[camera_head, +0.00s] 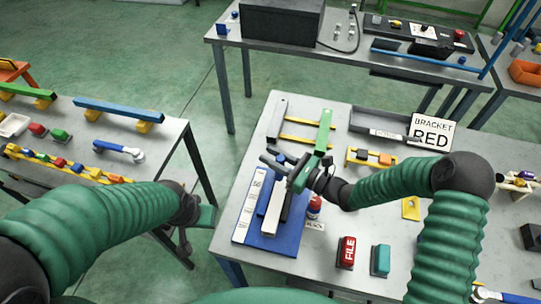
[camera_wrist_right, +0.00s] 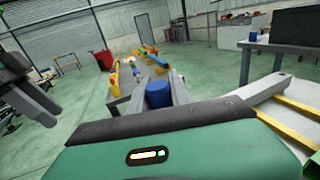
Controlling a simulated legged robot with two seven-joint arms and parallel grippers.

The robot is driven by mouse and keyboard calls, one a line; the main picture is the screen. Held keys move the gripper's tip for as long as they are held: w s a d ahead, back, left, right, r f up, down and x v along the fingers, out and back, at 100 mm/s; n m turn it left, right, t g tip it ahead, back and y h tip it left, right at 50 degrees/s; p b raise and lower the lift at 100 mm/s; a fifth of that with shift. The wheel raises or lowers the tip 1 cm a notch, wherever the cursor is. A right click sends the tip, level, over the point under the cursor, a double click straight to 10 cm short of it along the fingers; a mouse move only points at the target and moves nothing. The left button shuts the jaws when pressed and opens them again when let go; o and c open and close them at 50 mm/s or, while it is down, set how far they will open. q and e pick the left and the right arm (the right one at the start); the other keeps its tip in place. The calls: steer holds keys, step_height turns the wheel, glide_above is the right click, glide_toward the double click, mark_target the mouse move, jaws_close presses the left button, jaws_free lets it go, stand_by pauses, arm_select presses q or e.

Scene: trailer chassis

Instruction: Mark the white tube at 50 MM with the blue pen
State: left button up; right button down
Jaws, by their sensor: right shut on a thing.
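The white tube (camera_head: 271,217) lies on a blue board (camera_head: 288,238), beside a white ruler strip (camera_head: 249,207) with dark marks too small to read. My right gripper (camera_head: 282,163) is above the far end of the board, near the upper end of the tube. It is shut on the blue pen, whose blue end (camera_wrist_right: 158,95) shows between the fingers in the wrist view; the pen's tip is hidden. My left gripper (camera_head: 188,228) is off the table's left edge, apart from the board; its jaw opening is unclear.
A red-and-white bottle (camera_head: 314,207) stands right of the board. A red FILE block (camera_head: 346,252) and a teal block (camera_head: 380,260) are further right. Behind are a grey tray (camera_head: 375,121) and a BRACKET RED sign (camera_head: 431,131). Another table (camera_head: 170,145) stands left across a floor gap.

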steer(key=shift+d, duration=0.85)
arm_select(q)
steer(key=shift+d+r, duration=0.1)
steer(key=shift+r, duration=0.05)
arm_select(e)
steer(key=shift+a, duration=0.1)
arm_select(q)
steer(key=shift+d, duration=0.3)
arm_select(e)
steer(key=shift+d+f, duration=0.1)
steer(key=shift+d, duration=0.2)
arm_select(q)
steer(key=shift+a+f, duration=0.2)
arm_select(e)
steer(key=shift+a+f, duration=0.2)
steer(key=shift+f, duration=0.05)
arm_select(q)
steer(key=shift+d+f, duration=0.1)
steer(key=shift+f, duration=0.05)
arm_select(e)
steer(key=shift+d+f, duration=0.1)
steer(key=shift+f, duration=0.15)
